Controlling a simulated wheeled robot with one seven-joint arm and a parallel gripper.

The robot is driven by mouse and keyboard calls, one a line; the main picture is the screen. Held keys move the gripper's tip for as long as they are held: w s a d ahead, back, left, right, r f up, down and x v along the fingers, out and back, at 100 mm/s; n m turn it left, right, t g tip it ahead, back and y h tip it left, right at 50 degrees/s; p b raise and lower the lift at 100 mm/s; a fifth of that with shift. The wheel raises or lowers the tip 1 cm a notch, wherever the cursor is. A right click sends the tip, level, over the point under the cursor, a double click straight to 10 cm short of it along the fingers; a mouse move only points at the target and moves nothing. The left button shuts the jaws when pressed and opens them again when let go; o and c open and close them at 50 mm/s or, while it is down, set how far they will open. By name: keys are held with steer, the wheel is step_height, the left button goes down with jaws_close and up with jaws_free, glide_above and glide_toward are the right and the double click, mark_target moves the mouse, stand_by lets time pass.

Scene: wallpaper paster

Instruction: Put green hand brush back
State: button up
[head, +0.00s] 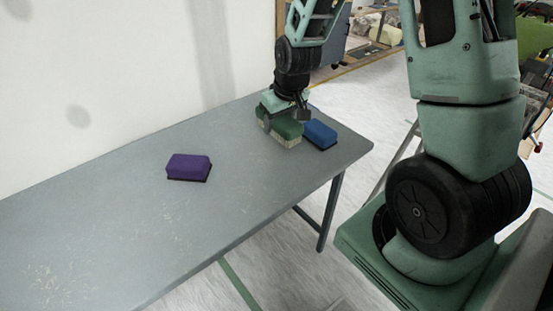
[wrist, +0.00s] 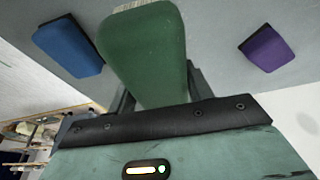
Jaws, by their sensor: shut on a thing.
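The green hand brush (head: 286,128) has a green back and pale bristles and is at the far right part of the grey table. My gripper (head: 284,117) is shut on it from above. In the wrist view the green brush (wrist: 145,52) fills the middle, between the dark fingers of my gripper (wrist: 153,82). Part of its bristles shows at the top edge. I cannot tell whether the bristles touch the table.
A blue brush (head: 320,134) lies on the table (head: 110,220) just right of the green one; it also shows in the wrist view (wrist: 68,48). A purple brush (head: 188,167) lies to the left, with bare tabletop between. A white wall (head: 120,70) borders the table's back.

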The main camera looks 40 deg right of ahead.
steer(key=shift+f, duration=4.8)
steer(key=shift+f, duration=0.2)
steer(key=o, duration=1)
